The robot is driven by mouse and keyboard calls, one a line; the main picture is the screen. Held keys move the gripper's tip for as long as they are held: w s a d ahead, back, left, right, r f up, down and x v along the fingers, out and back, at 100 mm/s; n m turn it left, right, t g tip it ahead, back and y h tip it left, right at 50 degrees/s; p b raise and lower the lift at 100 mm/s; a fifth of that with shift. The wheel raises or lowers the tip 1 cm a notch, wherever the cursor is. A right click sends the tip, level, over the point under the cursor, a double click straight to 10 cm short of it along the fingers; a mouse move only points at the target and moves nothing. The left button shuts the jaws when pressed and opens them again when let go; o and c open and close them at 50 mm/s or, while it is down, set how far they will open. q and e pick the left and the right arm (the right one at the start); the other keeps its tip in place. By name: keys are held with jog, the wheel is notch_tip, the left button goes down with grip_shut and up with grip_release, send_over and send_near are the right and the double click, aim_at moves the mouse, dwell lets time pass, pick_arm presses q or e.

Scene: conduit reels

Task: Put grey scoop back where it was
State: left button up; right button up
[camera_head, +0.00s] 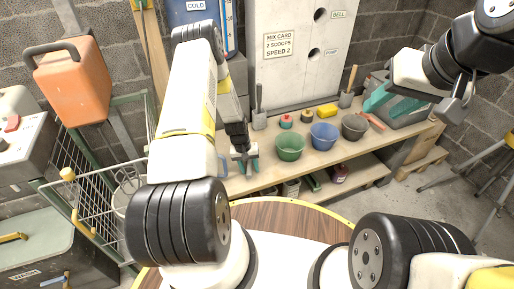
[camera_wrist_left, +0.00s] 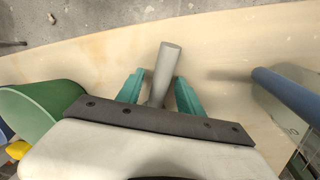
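My left gripper (camera_head: 246,167) is low over the front left of the bench, left of the green bowl. In the left wrist view its teal fingers (camera_wrist_left: 160,93) stand apart on both sides of a grey handle (camera_wrist_left: 167,68), with gaps beside it. This looks like the grey scoop's handle; its other end is hidden under the gripper's dark bar. Another grey scoop with a dark handle (camera_head: 259,117) stands upright at the back of the bench.
The green bowl (camera_head: 289,146), which also shows in the left wrist view (camera_wrist_left: 32,112), a blue bowl (camera_head: 324,135) and a dark bowl (camera_head: 354,127) stand in a row. A wire cart (camera_head: 95,195) stands left.

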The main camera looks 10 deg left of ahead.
pick_arm(q)
jog(key=s+r+m+t, duration=0.1)
jog(key=s+r, duration=0.2)
jog(key=r, duration=1.6)
jog(key=s+r+t, duration=0.1)
jog(key=s+r, duration=0.1)
jog(key=r, duration=1.7)
jog(key=s+d+r+m+t, duration=0.1)
jog(key=s+d+r, duration=0.1)
jog(key=s+r, duration=0.5)
jog(key=s+d+r+m+t, duration=0.1)
jog(key=s+d+r+t, duration=0.1)
jog(key=s+r, duration=0.6)
jog(key=s, duration=0.5)
jog(key=shift+s+d+r, duration=0.15)
jog(key=shift+s+r, duration=0.05)
jog(key=shift+s, duration=0.05)
